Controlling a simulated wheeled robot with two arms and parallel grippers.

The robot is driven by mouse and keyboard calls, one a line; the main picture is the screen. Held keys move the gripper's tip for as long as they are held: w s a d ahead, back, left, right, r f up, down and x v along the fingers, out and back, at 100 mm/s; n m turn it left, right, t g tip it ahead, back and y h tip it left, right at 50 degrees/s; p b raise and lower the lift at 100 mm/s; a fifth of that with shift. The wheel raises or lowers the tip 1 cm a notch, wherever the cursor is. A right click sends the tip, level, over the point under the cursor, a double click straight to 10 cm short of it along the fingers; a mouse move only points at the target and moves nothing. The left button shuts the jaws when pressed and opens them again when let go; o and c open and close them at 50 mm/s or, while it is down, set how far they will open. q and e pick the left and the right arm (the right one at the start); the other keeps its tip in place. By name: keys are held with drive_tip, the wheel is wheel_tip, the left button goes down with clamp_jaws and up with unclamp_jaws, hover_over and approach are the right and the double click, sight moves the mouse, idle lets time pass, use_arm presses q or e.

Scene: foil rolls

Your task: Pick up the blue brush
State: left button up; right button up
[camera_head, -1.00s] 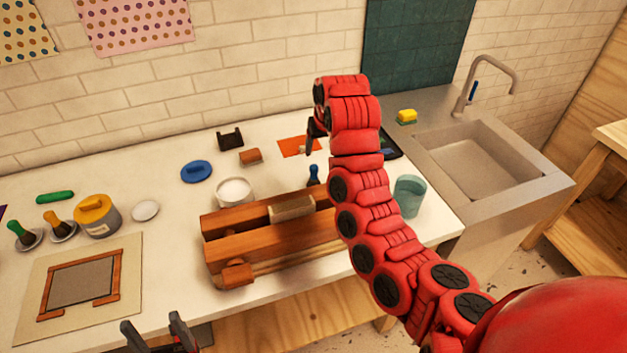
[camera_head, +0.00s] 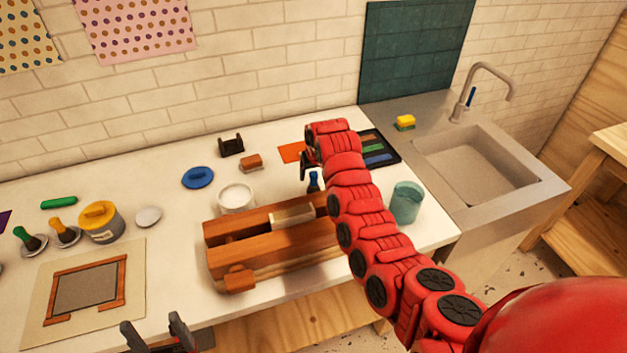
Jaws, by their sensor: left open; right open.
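The blue brush (camera_head: 314,182) stands behind the right part of the wooden box-like press (camera_head: 270,245), which hides its lower part. Only its blue handle shows clearly. My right gripper (camera_head: 304,168) is open, pointing down just above and beside the brush handle at its upper left. I cannot tell whether they touch. My red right arm covers the area to the right of the brush. My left gripper (camera_head: 155,335) is open and empty at the bottom edge of the view, in front of the table.
A white tub (camera_head: 236,196), a blue lid (camera_head: 197,178) and an orange sheet (camera_head: 291,152) lie behind the press. A teal cup (camera_head: 406,202) stands right of my arm. Green (camera_head: 27,237) and orange (camera_head: 62,230) brushes rest at the left. A dark tray (camera_head: 380,150) is behind.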

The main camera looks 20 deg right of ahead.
drive_tip(key=shift+x, duration=0.8)
clamp_jaws()
